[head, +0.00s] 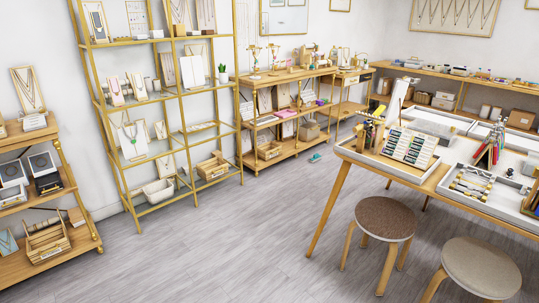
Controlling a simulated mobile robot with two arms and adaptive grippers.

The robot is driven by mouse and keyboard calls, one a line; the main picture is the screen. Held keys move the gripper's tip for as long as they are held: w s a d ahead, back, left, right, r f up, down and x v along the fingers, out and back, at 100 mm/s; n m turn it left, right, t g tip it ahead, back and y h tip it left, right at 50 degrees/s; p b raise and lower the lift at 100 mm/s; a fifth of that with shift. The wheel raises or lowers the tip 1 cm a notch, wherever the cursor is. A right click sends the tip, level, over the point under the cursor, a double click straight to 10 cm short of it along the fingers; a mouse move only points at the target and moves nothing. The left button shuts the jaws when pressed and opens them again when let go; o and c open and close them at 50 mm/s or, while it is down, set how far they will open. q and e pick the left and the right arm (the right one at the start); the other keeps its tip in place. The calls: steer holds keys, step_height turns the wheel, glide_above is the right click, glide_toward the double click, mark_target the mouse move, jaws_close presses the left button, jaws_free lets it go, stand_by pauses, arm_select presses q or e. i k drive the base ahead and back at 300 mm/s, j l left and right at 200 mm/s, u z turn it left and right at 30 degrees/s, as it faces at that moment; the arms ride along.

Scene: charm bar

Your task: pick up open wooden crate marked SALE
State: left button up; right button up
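Three small open wooden crates show in the head view, and I cannot read a SALE mark on any of them. One slatted crate (46,243) sits on the bottom shelf of the low unit at the far left, with a pale strip on its front. Another crate (212,170) sits on the bottom tier of the tall gold-framed shelf. A third crate (268,152) stands on a lower shelf of the wooden unit behind it. Neither of my grippers is in view.
The grey plank floor (230,245) is open in the middle. Two round stools (385,219) (481,267) stand in front of the work table (345,152) at right. A white basket (159,192) sits on the tall shelf's bottom tier. A small teal item (315,158) lies on the floor.

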mark_target(270, 152)
steer(key=i+z, duration=0.15)
steer(key=i, duration=0.95)
steer(key=i+u, duration=0.2)
steer(key=i, duration=0.3)
steer(key=i+u, duration=0.25)
steer(key=i, duration=0.3)
steer(key=i+l+u, duration=0.2)
steer(key=i, duration=0.3)
steer(key=i+l+u, duration=0.2)
steer(key=i, duration=0.3)
steer(key=i+j, duration=0.1)
steer(key=i, duration=0.85)
steer(key=i+l+z, duration=0.15)
steer(key=i+z, duration=0.2)
steer(key=z, duration=0.15)
steer(key=i+z, duration=0.35)
steer(key=z, duration=0.15)
steer(key=i+z, duration=0.35)
steer(key=z, duration=0.15)
steer(key=i+l+z, duration=0.1)
steer(key=i+z, duration=0.25)
steer(key=i, duration=0.25)
steer(key=i+z, duration=0.4)
steer(key=i, duration=0.2)
steer(key=i+l+u, duration=0.1)
steer(key=i+u, duration=0.3)
steer(key=i+l+u, duration=0.2)
steer(key=i+u, duration=0.15)
steer(key=i, duration=0.1)
